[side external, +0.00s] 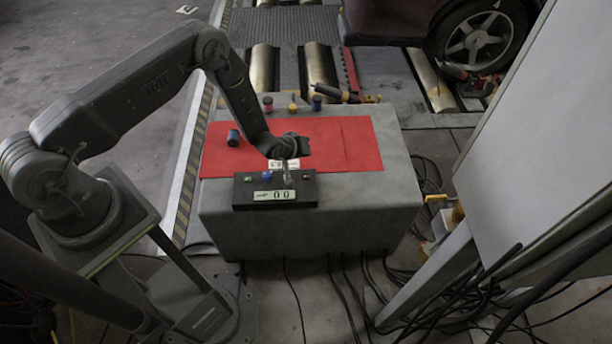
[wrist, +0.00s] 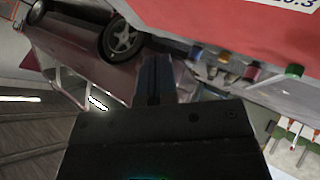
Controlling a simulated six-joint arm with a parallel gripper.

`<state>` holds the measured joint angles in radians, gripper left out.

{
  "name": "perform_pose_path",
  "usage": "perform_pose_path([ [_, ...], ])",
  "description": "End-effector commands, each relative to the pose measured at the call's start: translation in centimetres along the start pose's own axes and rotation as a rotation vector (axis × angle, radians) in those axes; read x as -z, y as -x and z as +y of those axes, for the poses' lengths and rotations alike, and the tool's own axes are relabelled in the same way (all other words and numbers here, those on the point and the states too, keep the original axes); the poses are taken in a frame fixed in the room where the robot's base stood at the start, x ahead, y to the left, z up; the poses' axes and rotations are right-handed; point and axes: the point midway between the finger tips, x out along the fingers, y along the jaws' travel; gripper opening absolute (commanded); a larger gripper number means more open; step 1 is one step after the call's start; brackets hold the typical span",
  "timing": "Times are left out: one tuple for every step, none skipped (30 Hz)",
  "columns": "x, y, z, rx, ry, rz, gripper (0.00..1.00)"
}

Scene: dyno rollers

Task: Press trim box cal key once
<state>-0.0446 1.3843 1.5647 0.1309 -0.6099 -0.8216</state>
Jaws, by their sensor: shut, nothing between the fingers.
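The trim box (side external: 275,192) is a small black box on the grey bench, at the front edge of the red mat. Its pale display (side external: 274,196) reads what looks like 00. A green key (side external: 249,179) shows at its left and a reddish key (side external: 306,176) at its right. In the wrist view my gripper (wrist: 153,75) shows as dark fingers; the box is not seen there.
The red mat (side external: 358,140) covers much of the bench (side external: 360,200). A white label card (side external: 283,164) stands behind the box. Small coloured canisters and a yellow-and-black tool (side external: 335,92) sit along the back.

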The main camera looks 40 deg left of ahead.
Motion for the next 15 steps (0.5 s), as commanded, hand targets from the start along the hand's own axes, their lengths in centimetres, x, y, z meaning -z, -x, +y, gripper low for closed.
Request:
perform_pose_path([
  [0.0, 0.0, 0.0, 0.000, 0.000, 0.000, 0.00],
  [0.0, 0.0, 0.0, 0.000, -0.001, 0.000, 0.00],
  [0.0, 0.0, 0.0, 0.001, -0.001, 0.000, 0.00],
  [-0.1, -0.1, 0.0, 0.001, -0.001, -0.001, 0.00],
  [-0.1, -0.1, -0.1, 0.001, -0.001, -0.001, 0.00],
  [-0.2, -0.2, -0.2, 0.001, -0.001, -0.001, 0.00],
  [-0.3, -0.4, -0.3, 0.001, -0.001, -0.001, 0.00],
  [-0.4, -0.5, -0.4, 0.001, -0.001, -0.001, 0.00],
  [-0.6, -0.8, -0.6, 0.002, -0.001, -0.002, 0.00],
  [-0.8, -1.0, -0.8, 0.002, -0.001, -0.002, 0.00],
  [-1.0, -1.3, -0.9, 0.002, -0.001, -0.002, 0.00],
  [-1.3, -1.6, -1.2, 0.002, -0.001, -0.002, 0.00],
  [-1.5, -1.9, -1.5, 0.002, -0.001, -0.002, 0.00],
  [-1.7, -2.2, -1.7, 0.002, -0.001, -0.002, 0.00],
  [-2.0, -2.6, -2.0, 0.002, -0.001, -0.002, 0.00],
])
